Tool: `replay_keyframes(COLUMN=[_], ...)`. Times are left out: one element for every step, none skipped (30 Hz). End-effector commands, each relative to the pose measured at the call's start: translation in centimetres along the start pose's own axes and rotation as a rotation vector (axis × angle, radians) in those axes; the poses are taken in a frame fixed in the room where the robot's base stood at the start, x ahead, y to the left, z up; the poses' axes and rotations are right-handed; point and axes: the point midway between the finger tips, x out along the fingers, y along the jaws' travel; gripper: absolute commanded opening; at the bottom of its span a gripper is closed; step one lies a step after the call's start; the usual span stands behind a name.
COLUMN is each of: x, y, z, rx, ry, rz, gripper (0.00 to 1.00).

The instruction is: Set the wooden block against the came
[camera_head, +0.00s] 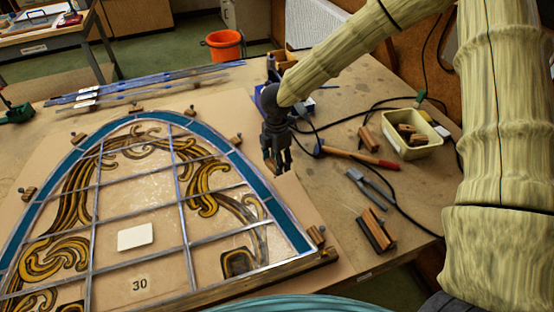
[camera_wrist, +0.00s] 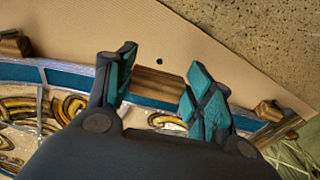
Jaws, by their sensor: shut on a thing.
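My gripper (camera_head: 277,166) is above the board, just right of the arched leaded panel's blue border. In the wrist view, my gripper (camera_wrist: 157,82) is shut on a wooden block (camera_wrist: 155,88), which lies between its two teal-padded fingers. The held block is hard to make out in the head view. The leaded panel (camera_head: 188,222) lies flat, with dark lead cames (camera_head: 150,178) crossing it and a blue border (camera_head: 268,190). In the wrist view the blue border (camera_wrist: 70,78) runs behind the fingers; I cannot tell whether the block touches it.
Other small blocks sit along the panel's edge, such as one (camera_head: 238,139) near my gripper and one (camera_head: 315,236) at the lower right corner.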

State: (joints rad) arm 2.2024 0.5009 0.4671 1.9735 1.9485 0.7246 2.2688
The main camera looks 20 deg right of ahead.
Motion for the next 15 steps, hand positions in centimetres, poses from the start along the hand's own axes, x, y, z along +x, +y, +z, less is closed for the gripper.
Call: replay_keyframes(x=[-0.1,-0.1,0.1,0.3,0.4,0.6,0.7,0.8,1.1,1.2,1.4,1.7,1.9,2.0,2.3], y=[0.0,0.0,-0.1,-0.1,-0.1,-0.1,-0.1,-0.1,-0.1,-0.1,-0.1,-0.1,-0.1,-0.2,-0.2], z=[0.1,0.1,0.2,0.2,0.2,0.2,0.2,0.2,0.2,0.3,0.3,0.3,0.3,0.3,0.3], rx=[0.001,0.001,0.001,0.001,0.002,0.002,0.002,0.002,0.002,0.002,0.003,0.003,0.003,0.003,0.003], ry=[0.000,0.000,0.000,0.000,0.000,0.000,0.000,0.000,0.000,0.000,0.000,0.000,0.000,0.000,0.000], rz=[0.000,0.000,0.000,0.000,0.000,0.000,0.000,-0.001,-0.001,-0.001,-0.001,-0.001,-0.001,-0.001,-0.001], gripper=[0.39,0.39,0.39,0.39,0.39,0.39,0.39,0.39,0.39,0.39,0.39,0.39,0.39,0.39,0.39])
